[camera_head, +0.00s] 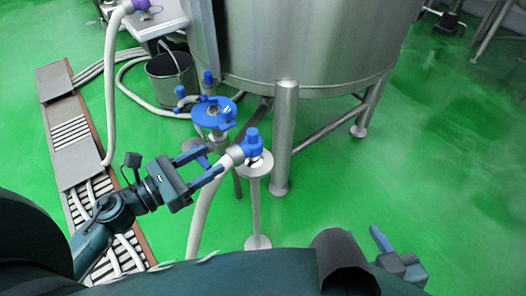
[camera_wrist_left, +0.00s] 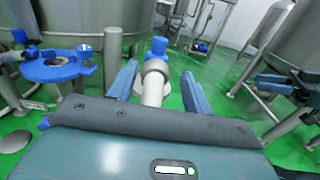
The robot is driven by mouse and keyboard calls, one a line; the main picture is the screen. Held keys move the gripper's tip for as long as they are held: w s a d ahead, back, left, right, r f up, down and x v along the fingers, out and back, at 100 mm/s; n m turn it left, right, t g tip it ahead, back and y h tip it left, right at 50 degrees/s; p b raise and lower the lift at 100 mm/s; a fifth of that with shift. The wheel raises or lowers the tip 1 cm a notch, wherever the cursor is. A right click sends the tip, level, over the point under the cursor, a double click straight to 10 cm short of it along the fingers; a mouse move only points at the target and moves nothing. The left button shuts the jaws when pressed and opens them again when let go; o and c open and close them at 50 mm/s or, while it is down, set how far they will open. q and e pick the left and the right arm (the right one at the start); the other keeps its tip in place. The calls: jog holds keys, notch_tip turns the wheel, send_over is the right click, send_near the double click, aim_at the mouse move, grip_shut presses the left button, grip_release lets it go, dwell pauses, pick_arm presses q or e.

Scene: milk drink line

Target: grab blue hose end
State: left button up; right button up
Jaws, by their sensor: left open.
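The blue hose end (camera_head: 252,142) tops a pale hose that rests at a small round stand (camera_head: 258,165) in front of the steel tank. It also shows in the left wrist view (camera_wrist_left: 158,47), between the two fingers. My left gripper (camera_head: 212,167) is open, with its blue fingers close to the white collar just below the blue end. In the left wrist view the fingers (camera_wrist_left: 158,88) stand on either side of the white hose neck, with gaps visible. My right gripper (camera_head: 392,252) shows at the lower right, far from the hose, only partly visible.
A blue round valve plate (camera_head: 214,112) with upright blue handles stands just behind the hose end. A steel post (camera_head: 285,135) and the large tank (camera_head: 310,40) are close on the right. A bucket (camera_head: 172,78) and floor grating (camera_head: 75,140) lie left. Green floor is clear on the right.

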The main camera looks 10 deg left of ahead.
aim_at(248, 137)
pick_arm(q)
jog(key=p+x, duration=0.1)
jog(key=x, duration=0.6)
jog(key=p+x, duration=0.1)
jog(key=x, duration=0.3)
jog(key=shift+w+d+r, duration=0.15)
jog(key=shift+w, duration=0.05)
jog(key=shift+w+d, duration=0.2)
jog(key=shift+w, duration=0.05)
jog(key=shift+w+d, duration=0.1)
jog(key=shift+w, duration=0.05)
pick_arm(e)
jog(key=shift+s+d+r+m, duration=0.2)
jog(key=shift+r+m, duration=0.05)
jog(key=shift+r, duration=0.3)
jog(key=shift+s+d+r+m, duration=0.2)
jog(key=shift+r+m, duration=0.05)
jog(key=shift+r, duration=0.3)
pick_arm(q)
jog(key=shift+c, duration=0.5)
grip_shut()
pick_arm(e)
jog(key=shift+w+r+t, duration=0.15)
jog(key=shift+t, duration=0.15)
